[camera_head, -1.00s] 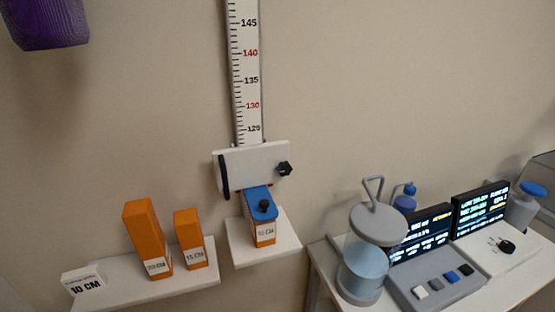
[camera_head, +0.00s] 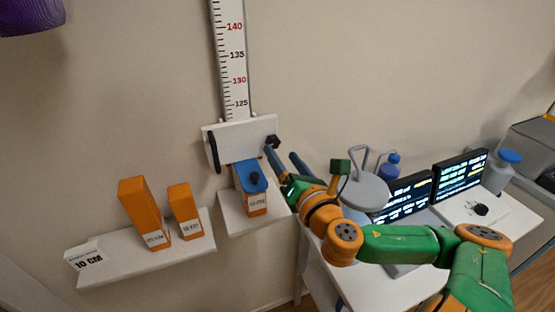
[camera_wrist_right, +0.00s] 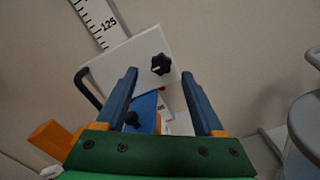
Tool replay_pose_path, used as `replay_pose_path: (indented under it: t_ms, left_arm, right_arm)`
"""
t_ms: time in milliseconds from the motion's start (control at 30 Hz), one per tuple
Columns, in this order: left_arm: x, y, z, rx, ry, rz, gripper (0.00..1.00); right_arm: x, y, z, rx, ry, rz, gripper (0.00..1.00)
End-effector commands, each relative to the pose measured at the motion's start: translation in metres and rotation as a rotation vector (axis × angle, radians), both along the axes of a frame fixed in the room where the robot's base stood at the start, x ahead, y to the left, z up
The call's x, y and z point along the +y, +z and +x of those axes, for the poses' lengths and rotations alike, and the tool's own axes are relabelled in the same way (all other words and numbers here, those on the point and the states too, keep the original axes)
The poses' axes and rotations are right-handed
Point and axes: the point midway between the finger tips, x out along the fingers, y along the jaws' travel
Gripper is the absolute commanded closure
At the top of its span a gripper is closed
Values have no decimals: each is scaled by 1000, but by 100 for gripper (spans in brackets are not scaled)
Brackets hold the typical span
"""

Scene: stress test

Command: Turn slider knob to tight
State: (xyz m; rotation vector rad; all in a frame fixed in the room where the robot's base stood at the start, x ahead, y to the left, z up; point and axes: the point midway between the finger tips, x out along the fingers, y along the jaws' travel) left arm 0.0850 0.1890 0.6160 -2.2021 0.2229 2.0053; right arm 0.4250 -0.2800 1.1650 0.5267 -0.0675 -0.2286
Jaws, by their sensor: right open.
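The white slider block (camera_head: 238,137) sits on the vertical ruler (camera_head: 230,60) on the wall, with a black handle on its left side. The black slider knob (camera_head: 272,141) is at the block's right end. It also shows in the right wrist view (camera_wrist_right: 161,64), beyond and between the fingertips. My right gripper (camera_head: 283,156) is open and empty, just below and right of the knob, with its blue fingers pointing at it. No contact shows. In the right wrist view the gripper (camera_wrist_right: 162,72) has its fingers wide apart. My left gripper is out of view.
Below the slider, a blue piece (camera_head: 250,175) with a black knob sits above an orange block (camera_head: 254,204) on a small shelf. Two taller orange blocks (camera_head: 144,213) stand on a left shelf (camera_head: 110,271). A grey canister (camera_head: 364,188) and screens (camera_head: 460,168) are at right.

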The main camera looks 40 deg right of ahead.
Motion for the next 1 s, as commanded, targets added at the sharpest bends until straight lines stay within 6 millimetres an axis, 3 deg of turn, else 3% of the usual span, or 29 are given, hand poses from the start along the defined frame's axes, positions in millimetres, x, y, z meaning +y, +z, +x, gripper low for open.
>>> replay_pose_path:
  t_ms: [33, 133, 233, 600, 867, 1000]
  left_arm:
    - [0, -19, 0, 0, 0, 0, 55]
    - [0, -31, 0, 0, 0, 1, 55]
    - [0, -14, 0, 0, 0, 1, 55]
    - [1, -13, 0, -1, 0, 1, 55]
    - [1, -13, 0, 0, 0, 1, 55]
    - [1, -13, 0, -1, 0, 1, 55]
  right_arm:
    - [-2, -8, 7, -9, -3, 2, 30]
    - [-4, -6, 16, -6, -2, 6, 30]
    - [-8, 4, 30, -1, -4, 9, 30]
    - [-10, 0, 39, 2, 0, 7, 30]
    - [-10, 0, 39, 2, 0, 8, 100]
    - [-10, 0, 39, 2, -1, 9, 100]
